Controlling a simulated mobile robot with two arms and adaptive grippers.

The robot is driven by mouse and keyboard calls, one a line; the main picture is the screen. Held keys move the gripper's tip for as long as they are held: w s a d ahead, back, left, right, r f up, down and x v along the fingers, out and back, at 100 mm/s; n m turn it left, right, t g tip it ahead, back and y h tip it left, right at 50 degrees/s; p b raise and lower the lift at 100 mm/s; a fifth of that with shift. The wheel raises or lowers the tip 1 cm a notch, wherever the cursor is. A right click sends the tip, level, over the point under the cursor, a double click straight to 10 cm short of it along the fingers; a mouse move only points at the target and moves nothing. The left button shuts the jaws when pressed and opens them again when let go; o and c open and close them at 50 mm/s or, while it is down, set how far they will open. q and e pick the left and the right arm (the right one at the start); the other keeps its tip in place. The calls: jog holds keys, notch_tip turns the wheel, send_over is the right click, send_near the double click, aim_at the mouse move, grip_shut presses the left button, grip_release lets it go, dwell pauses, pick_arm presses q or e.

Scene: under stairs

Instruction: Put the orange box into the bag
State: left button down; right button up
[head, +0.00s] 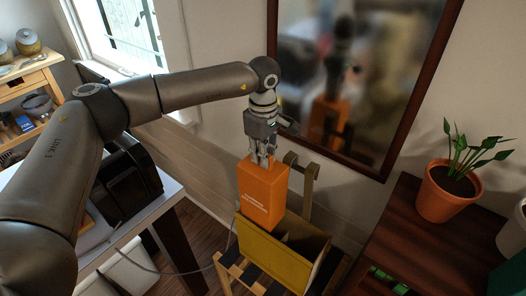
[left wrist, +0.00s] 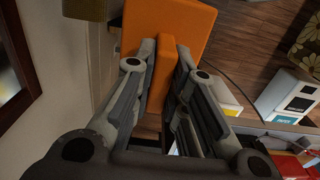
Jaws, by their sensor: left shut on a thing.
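The orange box (head: 262,196) hangs upright from my left gripper (head: 262,158), which is shut on its top. The box is above the yellow bag (head: 270,254), over its left part, and its lower end overlaps the bag's rim in the head view. I cannot tell whether the box's bottom is inside the bag. The bag stands open on a small slatted stand, with one handle (head: 308,186) upright at the back. In the left wrist view the orange box (left wrist: 170,32) sits between the fingers (left wrist: 160,85). My right gripper is not in view.
A dark wooden cabinet (head: 405,236) with a potted plant (head: 447,192) stands at the right. A framed mirror (head: 350,75) hangs on the wall behind. A white-topped table (head: 160,203) with a dark appliance (head: 128,182) is at the left. A cable runs near the stand.

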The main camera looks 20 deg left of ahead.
pick_arm(q)
jog(key=shift+f, duration=0.35)
jog(key=c, duration=1.4)
grip_release()
jog(key=shift+o, duration=0.2)
jog(key=shift+r, duration=0.1)
notch_tip(320, 180, up, 12)
